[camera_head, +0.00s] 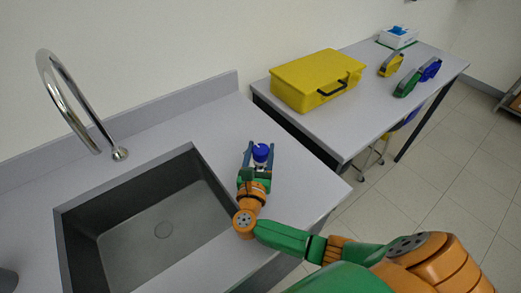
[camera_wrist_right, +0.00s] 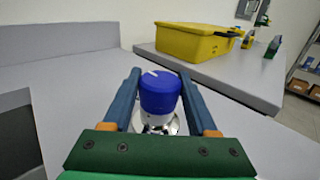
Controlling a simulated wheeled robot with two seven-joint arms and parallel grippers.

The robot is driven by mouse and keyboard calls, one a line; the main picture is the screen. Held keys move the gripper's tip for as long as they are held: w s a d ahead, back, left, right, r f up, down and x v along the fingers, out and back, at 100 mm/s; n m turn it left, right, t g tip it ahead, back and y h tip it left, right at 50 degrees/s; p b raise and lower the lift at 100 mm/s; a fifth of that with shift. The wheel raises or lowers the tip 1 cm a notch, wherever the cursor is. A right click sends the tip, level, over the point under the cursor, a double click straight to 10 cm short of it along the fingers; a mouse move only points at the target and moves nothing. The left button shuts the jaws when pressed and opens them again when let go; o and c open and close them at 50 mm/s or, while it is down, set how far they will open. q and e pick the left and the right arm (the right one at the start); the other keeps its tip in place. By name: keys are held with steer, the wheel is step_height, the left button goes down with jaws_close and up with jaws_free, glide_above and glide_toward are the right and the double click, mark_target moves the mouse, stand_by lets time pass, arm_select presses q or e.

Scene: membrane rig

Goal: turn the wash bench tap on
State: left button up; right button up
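The tap's blue knob (camera_head: 261,152) stands on the wash bench (camera_head: 200,122) to the right of the sink. In the right wrist view the knob (camera_wrist_right: 160,92) is upright on a round metal base (camera_wrist_right: 160,126), with a white mark on its top. My right gripper (camera_head: 260,155) is open, with one finger on each side of the knob; small gaps seem to show between fingers and knob. The curved chrome spout (camera_head: 75,100) rises behind the sink (camera_head: 150,215), and no water shows below it. My left gripper is in neither view.
A side table (camera_head: 350,110) right of the bench holds a yellow case (camera_head: 318,78), several tape dispensers (camera_head: 408,83) and a white-blue box (camera_head: 398,37). A low backsplash (camera_head: 150,115) runs behind the bench. The bench top around the knob is clear.

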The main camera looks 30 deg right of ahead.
steer(key=c, duration=0.6)
steer(key=shift+f, duration=0.1)
steer(key=shift+s+d+n+t+y+b, duration=0.1)
steer(key=shift+n+t+y+b, duration=0.5)
steer(key=shift+y, duration=0.3)
steer(key=n+t+y, duration=0.1)
steer(key=n+y, duration=0.1)
steer(key=y, duration=0.1)
steer(key=shift+n+t, duration=0.3)
steer(key=shift+n, duration=0.1)
steer(key=n+y, duration=0.1)
steer(key=y, duration=0.1)
steer(key=shift+n+t+y, duration=0.3)
steer(key=shift+y, duration=0.1)
steer(key=shift+n+y+b, duration=1.3)
steer(key=shift+n+y, duration=0.3)
steer(key=shift+y, duration=1.1)
